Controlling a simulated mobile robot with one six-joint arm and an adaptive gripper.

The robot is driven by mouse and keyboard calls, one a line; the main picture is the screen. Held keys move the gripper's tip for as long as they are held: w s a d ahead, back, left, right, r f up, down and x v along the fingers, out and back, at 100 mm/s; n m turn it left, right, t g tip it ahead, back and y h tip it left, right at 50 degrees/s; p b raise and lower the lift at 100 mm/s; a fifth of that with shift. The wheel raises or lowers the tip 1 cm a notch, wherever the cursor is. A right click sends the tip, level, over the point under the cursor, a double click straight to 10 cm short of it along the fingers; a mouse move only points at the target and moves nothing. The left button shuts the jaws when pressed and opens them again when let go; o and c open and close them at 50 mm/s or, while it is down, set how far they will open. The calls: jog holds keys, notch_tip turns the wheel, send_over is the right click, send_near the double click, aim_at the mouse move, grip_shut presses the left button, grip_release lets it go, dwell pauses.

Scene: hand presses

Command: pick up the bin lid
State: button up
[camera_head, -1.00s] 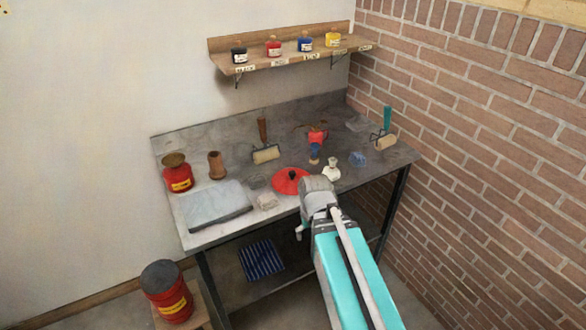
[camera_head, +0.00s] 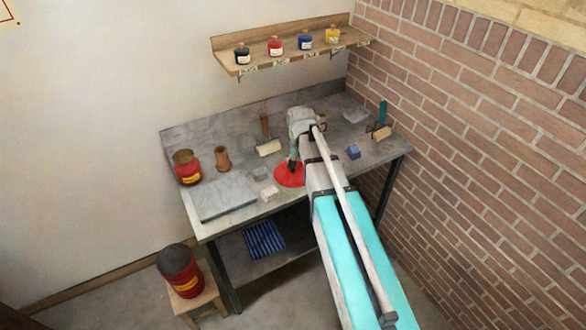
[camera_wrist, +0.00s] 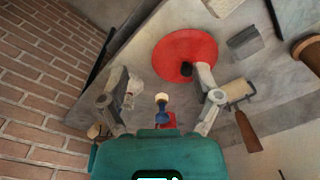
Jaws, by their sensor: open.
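The bin lid is a red round disc (camera_head: 287,178) with a dark knob, lying flat on the metal bench in the head view. In the wrist view the red disc (camera_wrist: 175,50) lies beyond my fingers, its dark knob close to the right fingertip. My gripper (camera_wrist: 160,74) is open, with nothing held between its fingers. In the head view my arm reaches over the bench and hides part of the lid and most of the gripper. I cannot tell whether a finger touches the lid.
A brayer (camera_head: 268,147), clay-coloured pot (camera_head: 222,158), red can (camera_head: 188,170), grey slab (camera_head: 225,199) and blue block (camera_head: 353,152) stand on the bench. A blue-and-white bottle (camera_wrist: 162,110) shows near my gripper. A red bin (camera_head: 182,275) stands on a stool.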

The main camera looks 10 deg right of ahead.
jog(key=w+m, duration=0.5)
jog(key=w, duration=0.8)
jog(key=shift+w, duration=0.15)
jog(key=shift+f, duration=0.15)
jog(key=b, duration=0.9)
send_near(287, 177)
jog(key=w+d+f, duration=0.2)
jog(key=w, duration=0.1)
jog(key=shift+w+d+f, duration=0.15)
jog(key=shift+d, duration=0.2)
jog(key=shift+f, duration=0.15)
jog(key=shift+f+b, duration=2.45)
grip_shut()
